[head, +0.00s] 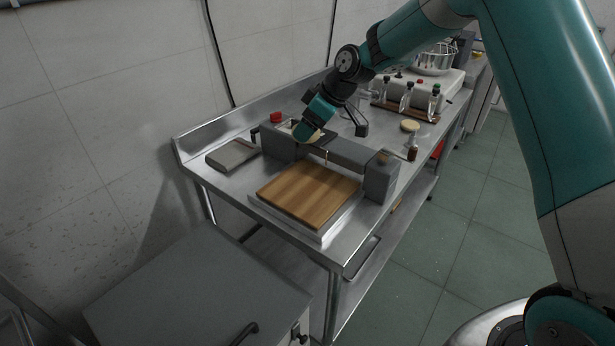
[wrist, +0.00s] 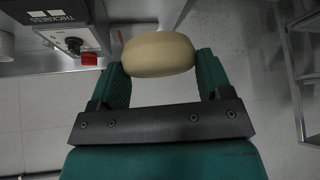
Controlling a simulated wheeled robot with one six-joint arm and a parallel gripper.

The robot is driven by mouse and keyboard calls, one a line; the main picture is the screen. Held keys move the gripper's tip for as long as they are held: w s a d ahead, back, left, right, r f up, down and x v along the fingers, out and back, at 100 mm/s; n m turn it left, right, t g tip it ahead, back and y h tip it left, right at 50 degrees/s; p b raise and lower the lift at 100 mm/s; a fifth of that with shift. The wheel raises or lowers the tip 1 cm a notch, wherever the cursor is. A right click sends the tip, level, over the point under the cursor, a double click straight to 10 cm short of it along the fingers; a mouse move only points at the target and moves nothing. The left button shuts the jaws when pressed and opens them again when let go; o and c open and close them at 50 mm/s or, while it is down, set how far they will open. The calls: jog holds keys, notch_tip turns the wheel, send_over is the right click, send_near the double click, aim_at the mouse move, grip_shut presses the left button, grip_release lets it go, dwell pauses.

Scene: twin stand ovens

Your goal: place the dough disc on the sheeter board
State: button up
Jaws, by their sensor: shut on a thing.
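My gripper (head: 308,135) is over the back left part of the grey dough sheeter (head: 378,176). It is shut on a pale, round dough disc (wrist: 158,54), which sits between the two green fingers in the wrist view. In the head view only a small pale part of the disc shows beside the fingers. The wooden sheeter board (head: 308,194) lies flat and bare in front of the roller housing, apart from the gripper and disc.
A second pale disc (head: 410,125) lies on the steel table behind the sheeter, near a small brown bottle (head: 412,152). A grey slab (head: 232,155) lies left of the sheeter. Bottles on a rack (head: 405,105) stand farther back.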

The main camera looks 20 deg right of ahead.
jog(key=p, duration=0.2)
send_over(304, 186)
jog(key=s+d, duration=0.1)
jog(key=d, duration=0.1)
notch_tip(304, 186, down, 12)
jog(key=shift+a+r, duration=0.1)
jog(key=shift+a, duration=0.05)
jog(key=shift+s+f, duration=0.1)
jog(key=shift+f, duration=2)
jog(key=shift+f, duration=0.1)
jog(key=o, duration=1)
